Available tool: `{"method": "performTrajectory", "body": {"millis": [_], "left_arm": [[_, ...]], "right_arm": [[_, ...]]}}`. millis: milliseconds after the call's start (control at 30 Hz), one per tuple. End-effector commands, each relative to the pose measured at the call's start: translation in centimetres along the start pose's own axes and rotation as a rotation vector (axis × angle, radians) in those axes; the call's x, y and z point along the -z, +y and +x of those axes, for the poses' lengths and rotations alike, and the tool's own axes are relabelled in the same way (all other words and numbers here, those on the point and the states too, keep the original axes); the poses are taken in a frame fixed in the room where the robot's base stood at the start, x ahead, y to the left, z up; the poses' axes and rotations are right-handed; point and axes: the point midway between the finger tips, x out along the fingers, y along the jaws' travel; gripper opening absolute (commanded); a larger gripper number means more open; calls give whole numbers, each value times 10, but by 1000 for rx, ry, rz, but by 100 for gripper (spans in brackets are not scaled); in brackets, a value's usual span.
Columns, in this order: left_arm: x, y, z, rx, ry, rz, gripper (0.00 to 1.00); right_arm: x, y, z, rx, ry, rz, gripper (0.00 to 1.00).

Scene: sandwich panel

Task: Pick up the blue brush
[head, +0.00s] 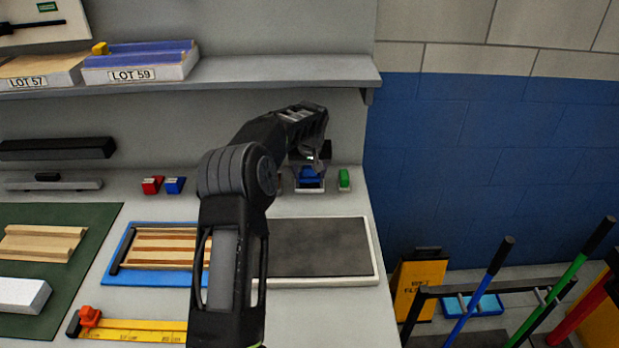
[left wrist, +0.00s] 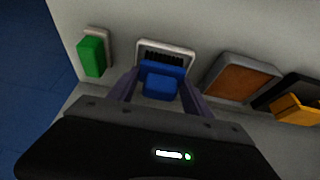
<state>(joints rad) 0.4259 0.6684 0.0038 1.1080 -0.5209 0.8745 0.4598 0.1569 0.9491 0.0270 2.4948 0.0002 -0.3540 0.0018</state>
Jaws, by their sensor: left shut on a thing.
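The blue brush (left wrist: 160,84) is between the two fingers of my left gripper (left wrist: 158,92) in the left wrist view. Its dark bristles show against a pale tray or holder (left wrist: 178,46) behind it. In the head view the blue brush (head: 309,174) is at the back of the bench, under my left gripper (head: 310,162). The left gripper is shut on the brush. I cannot tell whether the brush is clear of the surface. My right gripper is not in view.
A green block (head: 344,179) stands close right of the brush. Red (head: 152,185) and blue (head: 175,185) small items sit to the left. A shelf (head: 300,72) with LOT boxes overhangs the back. A grey panel (head: 322,246) lies in front. The bench ends at the right.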

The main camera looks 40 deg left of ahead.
Motion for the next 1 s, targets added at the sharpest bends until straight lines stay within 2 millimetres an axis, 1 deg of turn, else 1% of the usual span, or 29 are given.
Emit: {"method": "performTrajectory", "body": {"millis": [300,500,767,1000], "left_arm": [[1,0,-2,0,1,0,15],[5,0,-12,-1,3,0,15],[-19,0,-20,-1,1,1,15],[-51,0,-32,-1,2,2,15]], "right_arm": [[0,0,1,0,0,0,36],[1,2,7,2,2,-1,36],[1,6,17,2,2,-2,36],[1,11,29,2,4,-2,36]]}}
